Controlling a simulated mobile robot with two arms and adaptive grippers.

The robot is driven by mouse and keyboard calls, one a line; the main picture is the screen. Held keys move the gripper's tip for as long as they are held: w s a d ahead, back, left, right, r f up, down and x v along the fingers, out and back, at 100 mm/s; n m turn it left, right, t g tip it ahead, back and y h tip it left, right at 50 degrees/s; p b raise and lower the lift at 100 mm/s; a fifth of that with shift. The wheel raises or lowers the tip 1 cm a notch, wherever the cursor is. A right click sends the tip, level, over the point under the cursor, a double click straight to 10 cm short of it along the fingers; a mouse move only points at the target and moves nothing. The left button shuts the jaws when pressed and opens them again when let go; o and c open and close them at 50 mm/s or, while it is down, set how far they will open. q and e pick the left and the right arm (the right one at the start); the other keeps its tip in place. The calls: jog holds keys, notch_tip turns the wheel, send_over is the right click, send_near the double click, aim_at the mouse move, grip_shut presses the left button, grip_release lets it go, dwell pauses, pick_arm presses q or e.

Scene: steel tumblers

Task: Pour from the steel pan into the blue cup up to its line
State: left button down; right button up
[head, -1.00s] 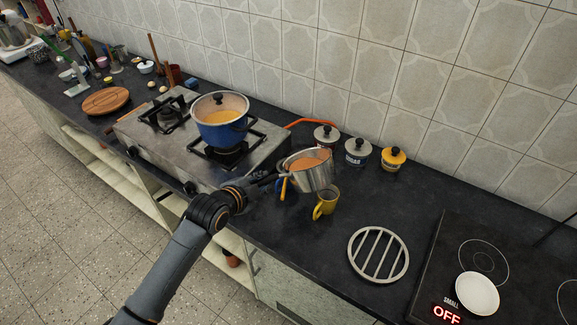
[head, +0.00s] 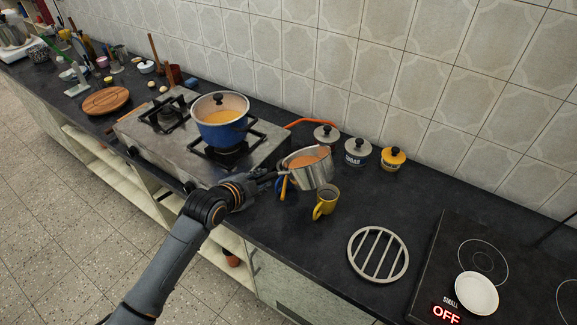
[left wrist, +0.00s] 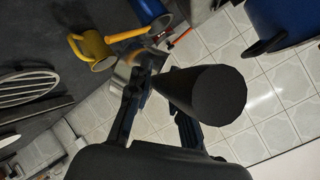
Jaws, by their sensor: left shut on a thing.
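My left gripper (head: 267,181) is shut on the dark handle (left wrist: 205,93) of the steel pan (head: 318,176). The pan is held above the counter with orange contents inside. It partly shows in the left wrist view (left wrist: 139,62). The blue cup (head: 291,190) stands below the pan's near-left side, mostly hidden by pan and gripper; it also shows in the left wrist view (left wrist: 148,12). The cup's line and fill level are hidden. My right gripper is not in view.
A yellow mug (head: 325,204) stands close right of the blue cup. A blue pot (head: 222,133) is on the stove behind left. Lidded jars (head: 357,153) stand near the wall. A round metal trivet (head: 378,255) lies to the right, with clear counter around it.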

pick_arm(q)
jog(key=shift+w+a+r+n+g+h, duration=0.15)
jog(key=shift+w+a+r+n+g, duration=0.15)
jog(key=shift+w, duration=0.2)
jog(key=shift+w+a+r+n+g+h, duration=0.15)
jog(key=shift+w+a+r+n+g, duration=0.05)
jog(key=shift+w+a+r, duration=0.25)
dwell(2.7)
jog(key=shift+w+a+f+n+g+h+b, duration=0.25)
jog(key=shift+w+f+n+g+h+b, duration=0.15)
jog(key=shift+w+f+n+g+b, duration=0.15)
dwell(1.3)
jog(key=s+d+f+m+t+y+b, duration=0.2)
jog(key=s+d+m+t+b, duration=0.2)
jog(key=s+d+m+t, duration=0.2)
jog(key=s, duration=0.2)
jog(key=shift+s+d+f, duration=0.15)
jog(key=shift+s+d, duration=0.05)
jog(key=shift+s, duration=0.2)
dwell(0.4)
